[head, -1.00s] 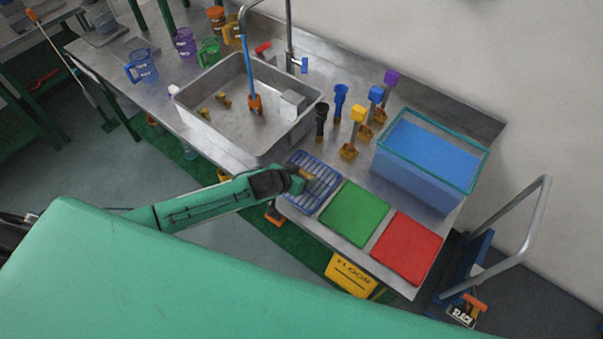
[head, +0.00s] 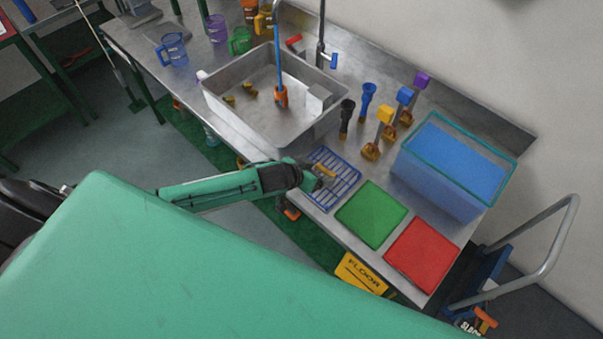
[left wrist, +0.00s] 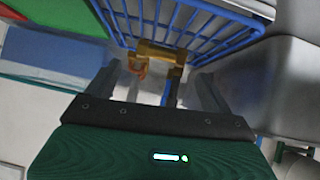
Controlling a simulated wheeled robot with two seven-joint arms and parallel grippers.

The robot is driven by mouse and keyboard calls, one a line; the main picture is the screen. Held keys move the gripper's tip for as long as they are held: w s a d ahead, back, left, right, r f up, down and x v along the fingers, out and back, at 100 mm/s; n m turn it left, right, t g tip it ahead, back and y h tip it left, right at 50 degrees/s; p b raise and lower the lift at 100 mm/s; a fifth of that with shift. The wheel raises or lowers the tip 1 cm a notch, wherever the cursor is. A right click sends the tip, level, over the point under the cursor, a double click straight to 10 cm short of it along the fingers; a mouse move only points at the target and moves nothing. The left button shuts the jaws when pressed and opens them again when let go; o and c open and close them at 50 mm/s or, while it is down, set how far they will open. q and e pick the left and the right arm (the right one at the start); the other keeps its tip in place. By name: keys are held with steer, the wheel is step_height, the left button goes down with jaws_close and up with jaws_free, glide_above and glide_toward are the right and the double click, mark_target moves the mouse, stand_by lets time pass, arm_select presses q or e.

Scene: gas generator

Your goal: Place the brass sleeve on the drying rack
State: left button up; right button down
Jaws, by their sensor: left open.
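The brass sleeve (head: 325,172) lies on the near-left part of the blue wire drying rack (head: 343,185), at the table's front edge. My left gripper (head: 312,176) is open just beside the sleeve, reaching in from the left. In the left wrist view the sleeve (left wrist: 160,52) lies across the wires of the rack (left wrist: 205,32), just beyond and between the spread fingers (left wrist: 155,80). I cannot tell whether a finger still touches it. My right gripper is not in view.
Green (head: 371,214) and red (head: 423,254) mats lie right of the rack. A blue tank (head: 450,165) and several upright brushes (head: 367,100) stand behind.

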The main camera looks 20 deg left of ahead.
arm_select(q)
steer(key=b+v, duration=0.1)
steer(key=v, duration=0.7)
steer(key=shift+r, duration=0.15)
steer(key=shift+s, duration=0.1)
steer(key=s+a+r+n+g+y, duration=0.15)
steer(key=s+g+y, duration=0.35)
steer(key=s, duration=1.7)
step_height(320, 180, down, 30)
steer(key=g+h, duration=0.1)
steer(key=g, duration=0.1)
steer(key=s+a+f, duration=0.2)
steer(key=s+f, duration=0.7)
steer(key=f, duration=0.1)
steer(key=s+a+f+g, duration=0.1)
steer(key=s+a+f, duration=0.1)
steer(key=s+f, duration=0.8)
steer(key=shift+f, duration=0.65)
